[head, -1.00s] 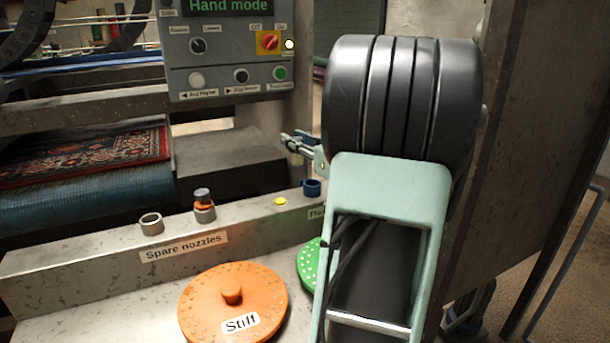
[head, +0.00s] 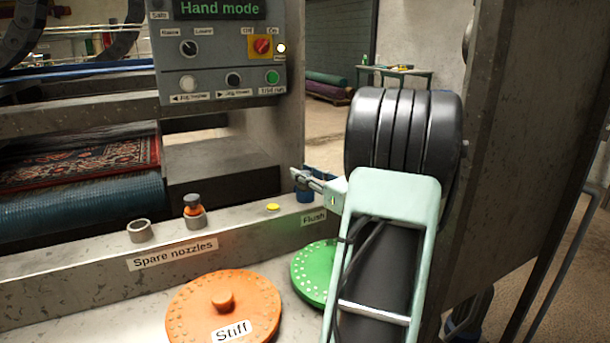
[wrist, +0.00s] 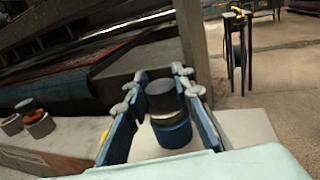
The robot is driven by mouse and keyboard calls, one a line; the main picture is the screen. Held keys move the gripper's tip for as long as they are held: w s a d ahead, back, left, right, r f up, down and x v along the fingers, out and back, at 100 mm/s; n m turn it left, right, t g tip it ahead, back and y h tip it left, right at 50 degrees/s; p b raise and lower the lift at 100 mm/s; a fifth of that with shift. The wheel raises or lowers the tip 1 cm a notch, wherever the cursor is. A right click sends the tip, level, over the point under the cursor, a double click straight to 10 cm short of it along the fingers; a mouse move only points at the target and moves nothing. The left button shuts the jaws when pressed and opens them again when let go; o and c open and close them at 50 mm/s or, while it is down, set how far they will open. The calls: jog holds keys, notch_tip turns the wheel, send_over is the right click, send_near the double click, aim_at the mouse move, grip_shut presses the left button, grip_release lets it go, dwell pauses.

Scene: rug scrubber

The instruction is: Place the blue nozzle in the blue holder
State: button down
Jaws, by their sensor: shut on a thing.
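The blue nozzle (wrist: 162,97) has a dark round top and a pale band, and stands between my gripper's blue fingers in the wrist view. My gripper (wrist: 160,92) is shut on it. The blue holder (head: 305,195) is a short blue cup on the metal ledge, right of the yellow button. In the head view my gripper (head: 299,179) is low, right at the holder's top. In the wrist view a blue ring (wrist: 173,134) lies directly under the nozzle's pale band. I cannot tell how deep the nozzle sits in the holder.
A spare orange nozzle (head: 192,204) stands in a grey cup, beside an empty grey cup (head: 140,231). An orange disc (head: 224,305) marked Stiff and a green disc (head: 314,272) lie in front of the ledge. A control panel (head: 226,55) hangs behind; a metal wall (head: 535,150) stands right.

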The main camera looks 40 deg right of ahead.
jog(key=shift+f, duration=0.2)
jog(key=c, duration=1.7)
grip_release()
jog(key=shift+o, duration=0.2)
jog(key=shift+r, duration=0.2)
jog(key=shift+s, duration=0.2)
jog(key=s+p, duration=0.2)
jog(key=s, duration=0.9)
jog(key=shift+s+a, duration=0.3)
